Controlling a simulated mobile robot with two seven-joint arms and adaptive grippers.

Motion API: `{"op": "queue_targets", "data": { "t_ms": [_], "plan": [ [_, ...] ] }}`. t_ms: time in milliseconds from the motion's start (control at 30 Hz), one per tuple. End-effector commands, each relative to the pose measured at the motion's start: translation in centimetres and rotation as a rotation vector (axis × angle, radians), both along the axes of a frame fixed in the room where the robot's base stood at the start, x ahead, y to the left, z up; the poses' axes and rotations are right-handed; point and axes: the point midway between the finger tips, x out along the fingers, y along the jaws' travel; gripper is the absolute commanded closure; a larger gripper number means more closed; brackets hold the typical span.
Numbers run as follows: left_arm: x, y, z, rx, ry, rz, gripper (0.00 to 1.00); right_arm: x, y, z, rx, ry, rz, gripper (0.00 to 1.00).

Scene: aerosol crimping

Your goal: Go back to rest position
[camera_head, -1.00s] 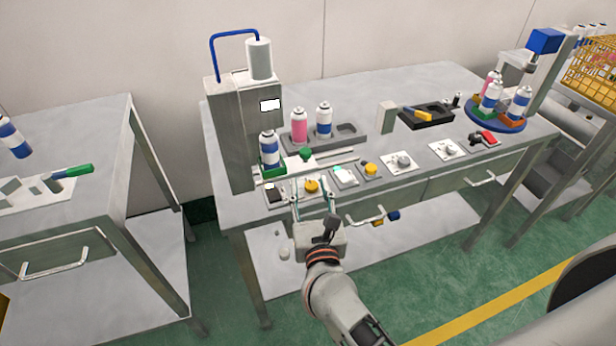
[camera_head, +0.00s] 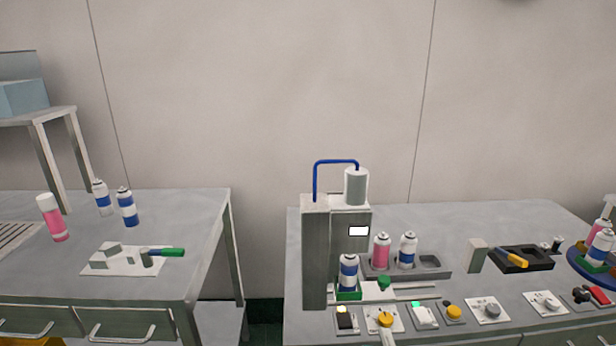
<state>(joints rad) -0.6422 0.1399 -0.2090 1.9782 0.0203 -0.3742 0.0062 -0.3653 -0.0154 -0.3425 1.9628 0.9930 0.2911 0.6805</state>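Neither of my grippers shows clearly in the head view. A small pale piece (camera_head: 387,339) shows at the bottom edge below a yellow button (camera_head: 385,320); I cannot tell whether it is part of a gripper. The grey crimping machine (camera_head: 318,255) with a blue hose (camera_head: 336,161) stands on the right table (camera_head: 470,225). A white-and-blue can (camera_head: 348,272) stands upright in the green holder (camera_head: 348,295) at its front. A pink can (camera_head: 381,251) and another white-and-blue can (camera_head: 407,250) stand in a grey rack (camera_head: 431,264).
The left table (camera_head: 190,215) holds a pink can (camera_head: 53,218), two white-and-blue cans (camera_head: 127,208) and a green-handled tool (camera_head: 166,252) on a white plate (camera_head: 112,267). A gap separates the tables. A black tray (camera_head: 510,262) and a blue turntable (camera_head: 580,258) are at right.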

Motion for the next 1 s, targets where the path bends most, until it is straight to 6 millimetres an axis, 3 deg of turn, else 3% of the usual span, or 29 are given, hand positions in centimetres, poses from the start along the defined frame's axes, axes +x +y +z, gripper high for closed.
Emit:
{"op": "queue_targets", "data": {
  "t_ms": [133, 233, 400, 500, 667, 1000],
  "plan": [
    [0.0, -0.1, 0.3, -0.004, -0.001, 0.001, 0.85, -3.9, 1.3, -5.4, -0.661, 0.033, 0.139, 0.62],
    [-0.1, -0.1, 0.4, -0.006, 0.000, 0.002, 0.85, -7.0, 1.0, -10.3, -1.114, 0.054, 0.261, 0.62],
    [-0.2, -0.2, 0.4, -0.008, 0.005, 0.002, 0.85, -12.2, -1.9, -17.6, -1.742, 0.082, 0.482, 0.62],
    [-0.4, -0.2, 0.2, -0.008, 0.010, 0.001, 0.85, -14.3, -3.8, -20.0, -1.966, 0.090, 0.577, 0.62],
    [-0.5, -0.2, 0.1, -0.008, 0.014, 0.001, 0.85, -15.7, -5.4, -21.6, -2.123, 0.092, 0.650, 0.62],
    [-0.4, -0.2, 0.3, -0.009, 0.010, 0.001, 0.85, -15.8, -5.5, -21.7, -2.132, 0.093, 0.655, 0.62]
  ]
}}
